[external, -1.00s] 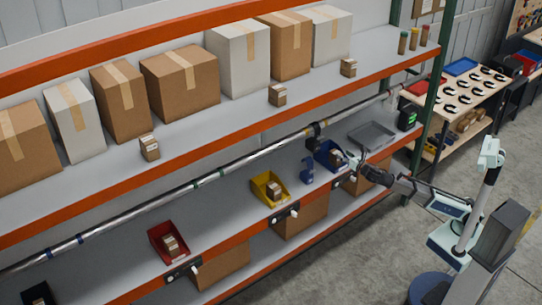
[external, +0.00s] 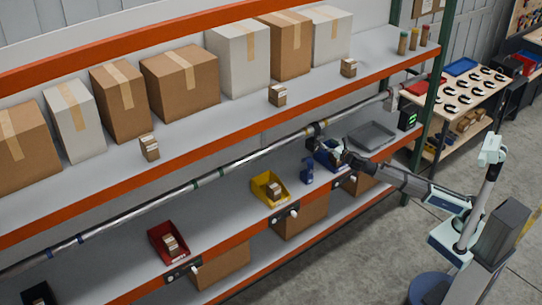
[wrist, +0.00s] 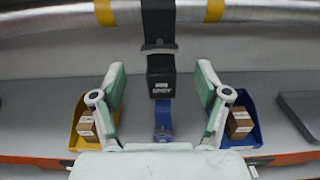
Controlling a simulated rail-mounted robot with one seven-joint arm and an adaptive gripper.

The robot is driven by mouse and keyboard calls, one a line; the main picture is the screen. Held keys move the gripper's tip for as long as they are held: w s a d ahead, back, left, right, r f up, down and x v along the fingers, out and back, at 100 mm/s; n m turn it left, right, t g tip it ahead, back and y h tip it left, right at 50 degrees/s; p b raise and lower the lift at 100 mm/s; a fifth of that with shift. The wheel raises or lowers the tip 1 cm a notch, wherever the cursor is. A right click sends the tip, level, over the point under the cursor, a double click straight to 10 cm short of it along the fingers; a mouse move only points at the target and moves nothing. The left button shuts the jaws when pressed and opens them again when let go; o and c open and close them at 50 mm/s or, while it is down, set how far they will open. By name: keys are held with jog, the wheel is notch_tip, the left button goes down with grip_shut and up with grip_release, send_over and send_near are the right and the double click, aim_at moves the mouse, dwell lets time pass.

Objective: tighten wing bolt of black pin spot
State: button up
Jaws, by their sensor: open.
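The black pin spot (external: 314,130) hangs from the long silver pipe by a black clamp. In the wrist view its labelled black body (wrist: 161,82) is straight ahead, centred between my fingers. A small dark grey crosspiece (wrist: 159,48) shows on the clamp above the body; I cannot tell whether it is the wing bolt. My gripper (wrist: 161,70) is open, with one pale green finger on each side of the pin spot and a clear gap to both. In the external view my gripper (external: 338,147) is just right of the pin spot and slightly lower.
The pipe (external: 250,160) has yellow bands near the clamp. Below are a yellow bin (wrist: 80,118) and a blue bin (wrist: 247,108) holding small boxes, with a blue object (wrist: 163,120) between them. A grey tray (external: 371,135) lies to the right. Shelf beams bound the space above and below.

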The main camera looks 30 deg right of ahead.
jog(key=shift+w+a+p, duration=0.15)
jog(key=shift+w+p, duration=0.25)
jog(key=shift+w, duration=2.3)
jog(key=c, duration=1.2)
